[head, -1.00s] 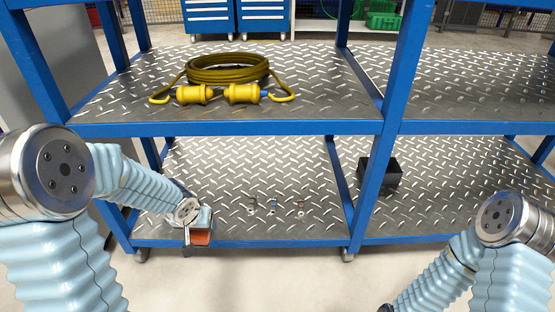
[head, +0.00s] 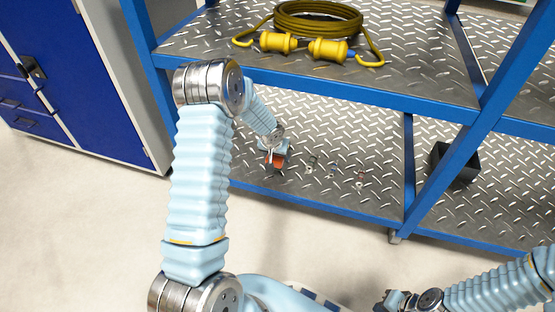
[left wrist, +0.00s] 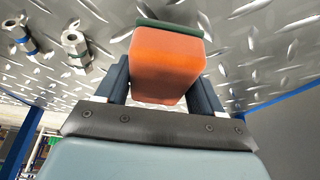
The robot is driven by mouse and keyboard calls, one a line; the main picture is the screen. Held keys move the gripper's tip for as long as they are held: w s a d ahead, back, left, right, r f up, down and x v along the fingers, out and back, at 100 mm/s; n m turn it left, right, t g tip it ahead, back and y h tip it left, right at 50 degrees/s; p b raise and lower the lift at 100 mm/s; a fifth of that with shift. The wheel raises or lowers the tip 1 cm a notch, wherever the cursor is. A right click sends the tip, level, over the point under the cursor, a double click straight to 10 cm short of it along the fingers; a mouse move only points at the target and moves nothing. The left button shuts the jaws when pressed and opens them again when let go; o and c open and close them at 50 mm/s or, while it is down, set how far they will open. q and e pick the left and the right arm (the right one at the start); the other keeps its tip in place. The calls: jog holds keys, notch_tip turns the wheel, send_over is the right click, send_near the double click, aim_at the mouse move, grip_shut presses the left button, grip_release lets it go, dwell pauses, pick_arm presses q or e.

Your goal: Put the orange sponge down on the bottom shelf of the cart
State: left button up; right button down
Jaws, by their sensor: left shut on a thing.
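The orange sponge (left wrist: 167,62), with a dark green layer on one side, sits between the two fingers of my left gripper (left wrist: 165,85). In the head view the sponge (head: 275,161) shows as a small orange patch below my left gripper (head: 274,150), which is shut on it. They are over the left front part of the cart's bottom shelf (head: 345,140), a grey tread plate with a blue frame. I cannot tell whether the sponge touches the plate. My right gripper (head: 393,300) is low at the bottom edge, outside the cart; its fingers are unclear.
Several small metal fittings (head: 333,170) lie right of the sponge; two show close in the left wrist view (left wrist: 76,46). A black box (head: 455,165) stands further right. The upper shelf (head: 410,75) overhead holds a yellow cable (head: 318,22). A blue cabinet (head: 70,70) stands left.

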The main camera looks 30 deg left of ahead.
aim_at(277, 159)
pick_arm(q)
jog(key=shift+w+a+f, duration=0.1)
jog(key=shift+w+f, duration=0.15)
jog(key=shift+f, duration=0.1)
jog(key=shift+f+b, duration=0.4)
jog(key=shift+f, duration=1.05)
jog(key=shift+f, duration=0.1)
jog(key=shift+f, duration=0.15)
jog(key=o, duration=1.1)
